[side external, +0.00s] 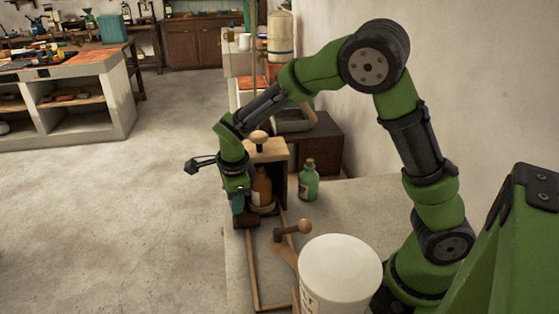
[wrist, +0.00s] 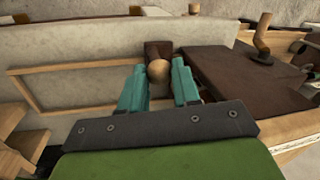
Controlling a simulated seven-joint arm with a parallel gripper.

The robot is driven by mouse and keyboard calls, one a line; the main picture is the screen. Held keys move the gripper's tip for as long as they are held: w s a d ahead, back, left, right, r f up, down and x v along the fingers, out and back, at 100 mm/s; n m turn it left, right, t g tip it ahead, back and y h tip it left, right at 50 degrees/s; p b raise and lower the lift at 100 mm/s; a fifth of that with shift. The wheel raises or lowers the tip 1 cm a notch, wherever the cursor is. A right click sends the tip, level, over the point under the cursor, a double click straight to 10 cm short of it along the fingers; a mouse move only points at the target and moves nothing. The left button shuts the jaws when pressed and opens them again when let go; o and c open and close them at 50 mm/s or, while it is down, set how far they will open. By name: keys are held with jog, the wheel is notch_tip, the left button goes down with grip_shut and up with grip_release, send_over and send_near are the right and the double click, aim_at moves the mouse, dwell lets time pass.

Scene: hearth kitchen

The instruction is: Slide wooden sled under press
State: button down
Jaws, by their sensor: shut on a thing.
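My gripper (side external: 238,205) is low at the near left of the wooden press (side external: 268,150). In the wrist view its teal fingers (wrist: 158,88) are shut on a round wooden knob (wrist: 159,70). The knob stands against a dark brown block, which I take to be the wooden sled (wrist: 158,48); this dark block also shows below my fingers in the side view (side external: 246,221). The press has a pale top with a round knob (side external: 258,137). A brown bottle (side external: 262,186) stands in its opening, partly hidden by my gripper. What it stands on is unclear.
Thin wooden rails (side external: 252,266) run along the counter toward the press. A peg with a wooden ball end (side external: 300,227) and a white bucket (side external: 340,275) are nearer. A green bottle (side external: 308,181) stands right of the press. A dark board (wrist: 245,85) lies right of my fingers.

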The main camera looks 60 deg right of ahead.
jog(key=shift+w+d, duration=0.25)
jog(key=shift+w, duration=0.05)
jog(key=c, duration=1.1)
grip_release()
jog(key=shift+o, duration=1.4)
jog(key=shift+s, duration=0.1)
jog(key=shift+a, duration=0.1)
jog(key=shift+r, duration=0.1)
notch_tip(320, 180, up, 16)
jog(key=s+a, duration=0.1)
jog(key=s, duration=0.1)
jog(key=shift+s+a+r, duration=0.2)
jog(key=shift+s+a, duration=0.15)
